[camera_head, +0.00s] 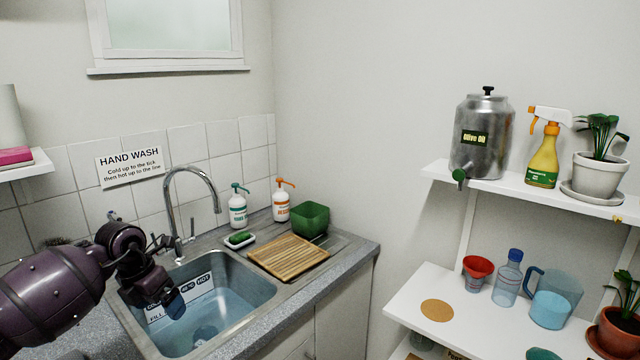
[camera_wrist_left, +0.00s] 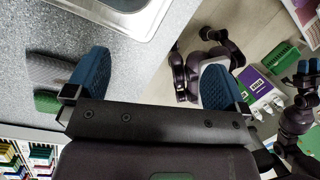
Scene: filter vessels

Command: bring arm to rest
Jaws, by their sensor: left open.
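My left arm (camera_head: 55,290) comes in from the left in the head view. It is dark purple and bends at the wrist. My left gripper (camera_head: 168,302) points down over the left part of the sink basin (camera_head: 225,300) and holds nothing that I can see. In the left wrist view its two blue-padded fingers stand wide apart, and the gap between them (camera_wrist_left: 158,65) is empty. A dark arm with blue pads, which looks like my right gripper (camera_wrist_left: 307,72), shows at the right edge of the left wrist view. It is too small and cut off to tell its opening.
A curved tap (camera_head: 182,200) rises behind the gripper. A wooden board (camera_head: 288,257), green tub (camera_head: 310,220), and pump bottles (camera_head: 238,208) stand right of the basin. White shelves (camera_head: 500,185) at right hold a steel dispenser (camera_head: 482,145), spray bottle (camera_head: 543,155) and blue jug (camera_head: 552,300).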

